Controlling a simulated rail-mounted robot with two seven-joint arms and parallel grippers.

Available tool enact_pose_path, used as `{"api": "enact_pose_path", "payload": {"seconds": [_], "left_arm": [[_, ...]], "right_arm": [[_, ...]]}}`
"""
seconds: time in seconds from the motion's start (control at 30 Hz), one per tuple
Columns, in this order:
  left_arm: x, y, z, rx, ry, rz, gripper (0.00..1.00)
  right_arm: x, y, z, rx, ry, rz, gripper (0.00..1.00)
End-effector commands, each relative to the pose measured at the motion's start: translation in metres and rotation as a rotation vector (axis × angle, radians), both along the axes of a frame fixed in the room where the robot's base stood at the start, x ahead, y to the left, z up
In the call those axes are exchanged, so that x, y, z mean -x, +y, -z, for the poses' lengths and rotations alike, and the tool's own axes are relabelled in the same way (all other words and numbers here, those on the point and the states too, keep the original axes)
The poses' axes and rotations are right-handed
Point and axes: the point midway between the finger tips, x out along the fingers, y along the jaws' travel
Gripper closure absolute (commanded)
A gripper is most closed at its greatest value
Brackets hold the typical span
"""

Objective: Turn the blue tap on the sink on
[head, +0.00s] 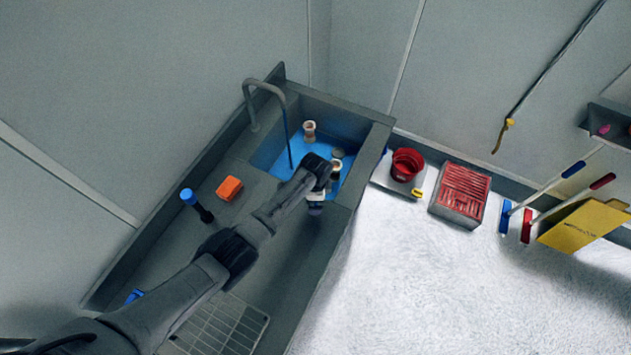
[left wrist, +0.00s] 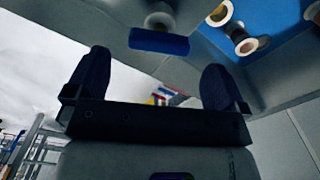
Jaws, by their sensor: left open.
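The sink (head: 372,140) is grey, with a blue-floored basin and a tall bent grey spout (head: 250,105). A small blue piece (head: 315,210) with a pale part above it sits by the basin's front side, partly hidden by my arm; it looks like the blue tap. In the left wrist view a dark blue block (left wrist: 160,42) shows on the grey rim, beyond and between my fingertips. My left gripper (left wrist: 158,78) is open with nothing between its dark fingers, apart from the block. In the head view the gripper's fingers are hard to make out. My right gripper is not in view.
An orange block (head: 229,188) and a blue-topped item (head: 188,195) lie on the counter. A red bucket (head: 406,163) and red crate (head: 460,190) stand right.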

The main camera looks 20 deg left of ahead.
Motion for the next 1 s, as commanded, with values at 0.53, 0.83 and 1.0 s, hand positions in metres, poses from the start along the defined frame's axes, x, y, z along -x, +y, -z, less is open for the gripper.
{"api": "enact_pose_path", "payload": {"seconds": [0.53,0.83,1.0], "left_arm": [[0.000,0.000,-0.085,0.000,-0.001,0.000,0.00],[0.000,0.000,-0.094,0.000,0.000,0.000,0.00],[0.000,0.000,-0.094,0.000,0.000,0.000,0.00]], "right_arm": [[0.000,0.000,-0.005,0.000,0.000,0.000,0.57],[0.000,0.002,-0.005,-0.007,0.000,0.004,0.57],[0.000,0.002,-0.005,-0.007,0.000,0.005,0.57]]}}
